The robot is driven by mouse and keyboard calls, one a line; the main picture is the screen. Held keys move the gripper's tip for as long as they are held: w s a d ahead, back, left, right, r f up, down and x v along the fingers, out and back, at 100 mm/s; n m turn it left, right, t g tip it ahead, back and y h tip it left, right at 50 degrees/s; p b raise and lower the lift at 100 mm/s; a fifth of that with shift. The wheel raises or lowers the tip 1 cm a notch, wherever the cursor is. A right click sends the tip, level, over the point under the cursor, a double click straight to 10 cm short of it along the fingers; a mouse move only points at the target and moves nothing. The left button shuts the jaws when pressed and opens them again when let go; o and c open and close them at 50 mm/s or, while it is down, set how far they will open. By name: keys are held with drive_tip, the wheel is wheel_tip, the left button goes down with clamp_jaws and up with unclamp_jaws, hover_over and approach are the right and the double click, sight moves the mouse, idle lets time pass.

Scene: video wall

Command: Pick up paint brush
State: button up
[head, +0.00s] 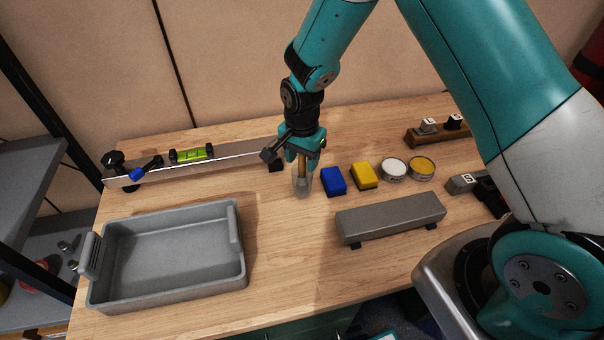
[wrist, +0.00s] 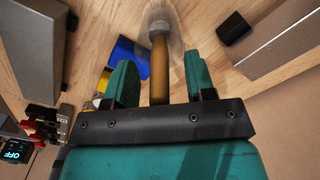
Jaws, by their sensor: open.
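The paint brush (wrist: 158,68) has a brown handle and stands in a clear cup (head: 302,185) on the wooden table, as the head view shows. In the wrist view the handle runs between the two teal fingers of my gripper (wrist: 160,80), with a gap on each side. My gripper (head: 303,155) points down over the cup and is open around the upper handle. The brush's lower end is hard to make out through the cup.
A blue block (head: 333,181) and a yellow block (head: 364,176) stand just right of the cup. Two round tins (head: 393,169) are farther right. A grey bar (head: 390,217) lies in front. A grey bin (head: 170,262) is at left, a metal rail (head: 230,160) behind.

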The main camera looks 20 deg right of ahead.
clamp_jaws()
idle(0.3)
